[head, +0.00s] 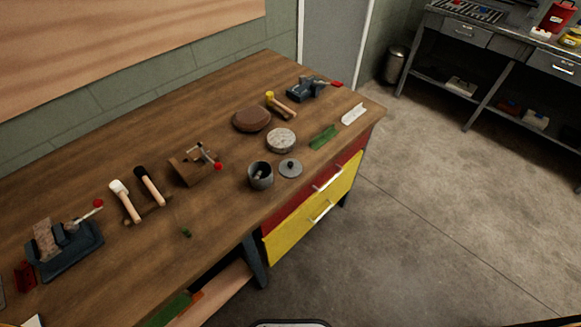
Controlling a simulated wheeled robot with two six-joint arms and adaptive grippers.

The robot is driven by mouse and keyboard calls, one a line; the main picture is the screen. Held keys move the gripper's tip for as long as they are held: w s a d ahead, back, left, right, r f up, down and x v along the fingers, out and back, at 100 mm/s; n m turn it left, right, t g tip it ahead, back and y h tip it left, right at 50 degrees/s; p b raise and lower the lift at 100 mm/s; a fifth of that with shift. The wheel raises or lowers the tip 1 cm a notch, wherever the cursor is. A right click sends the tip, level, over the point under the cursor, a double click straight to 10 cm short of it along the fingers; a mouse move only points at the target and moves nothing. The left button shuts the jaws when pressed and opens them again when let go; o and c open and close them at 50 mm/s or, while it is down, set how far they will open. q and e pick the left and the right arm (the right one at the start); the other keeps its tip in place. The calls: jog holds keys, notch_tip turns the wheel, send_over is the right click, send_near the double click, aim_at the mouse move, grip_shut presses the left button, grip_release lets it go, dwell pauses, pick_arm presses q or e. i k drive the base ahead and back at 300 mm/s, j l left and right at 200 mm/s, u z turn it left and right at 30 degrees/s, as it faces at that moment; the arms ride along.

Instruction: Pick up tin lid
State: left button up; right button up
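The tin lid (291,168) is a small grey disc with a dark knob on top. It lies flat on the wooden workbench (150,255), close to the front edge. An open grey tin (261,177) stands just left of the lid, and something small shows inside it. Neither of my grippers is in view.
A pale round block (281,140), a brown round pad (252,118) and a green piece (323,137) lie behind the lid. A wooden block with a clamp (197,166) stands to the left. Yellow and red drawers (315,206) are below. Open floor lies right.

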aim_at(289, 168)
jog(key=i+l+u, duration=0.15)
jog(key=l+u, duration=0.35)
jog(key=l, duration=0.65)
jog(key=l+u, duration=0.45)
jog(key=l, duration=0.7)
